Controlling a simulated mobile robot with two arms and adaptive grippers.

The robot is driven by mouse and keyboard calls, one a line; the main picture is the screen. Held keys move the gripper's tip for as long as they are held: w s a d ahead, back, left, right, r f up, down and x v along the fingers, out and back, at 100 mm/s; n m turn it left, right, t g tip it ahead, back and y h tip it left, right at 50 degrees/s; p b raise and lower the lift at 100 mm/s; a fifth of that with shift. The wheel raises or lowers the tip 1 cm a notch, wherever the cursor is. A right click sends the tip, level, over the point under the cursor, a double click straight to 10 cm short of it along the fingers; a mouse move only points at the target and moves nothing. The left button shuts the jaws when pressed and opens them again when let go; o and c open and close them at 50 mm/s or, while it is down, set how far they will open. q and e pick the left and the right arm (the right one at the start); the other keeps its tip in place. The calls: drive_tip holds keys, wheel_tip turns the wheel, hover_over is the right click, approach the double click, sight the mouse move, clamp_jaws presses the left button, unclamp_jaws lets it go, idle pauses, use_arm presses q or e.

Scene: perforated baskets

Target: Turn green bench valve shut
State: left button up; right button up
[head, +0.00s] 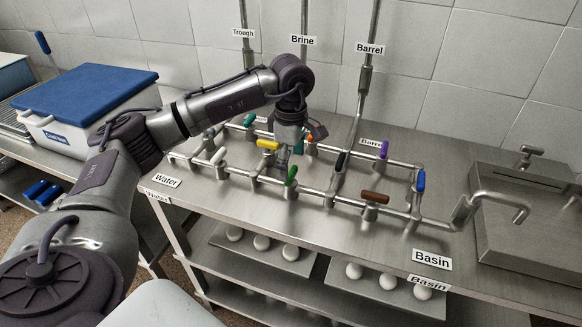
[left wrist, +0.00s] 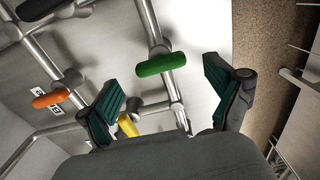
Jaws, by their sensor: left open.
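The green valve handle (head: 291,176) sits on the front pipe of the bench pipework, left of the brown one. In the left wrist view the green handle (left wrist: 161,64) lies crosswise to its pipe. My left gripper (head: 285,158) hangs over the pipework, just behind and above the green handle in the head view. In the left wrist view its two fingers (left wrist: 162,80) are spread apart with nothing between the pads, and the green handle shows beyond them, between the fingertips. I see no contact. My right gripper is in neither view.
Close by are a yellow handle (head: 267,144), an orange one (left wrist: 50,98), a brown one (head: 374,197), a blue one (head: 421,181) and a purple one (head: 383,150). Upright pipes rise behind. A blue-lidded box (head: 85,95) stands left; a basin (head: 530,215) is right.

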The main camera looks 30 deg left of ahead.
sight(291, 172)
use_arm(q)
wheel_tip(291, 172, up, 10)
idle(0.3)
drive_tip(key=shift+f, duration=0.15)
idle(0.3)
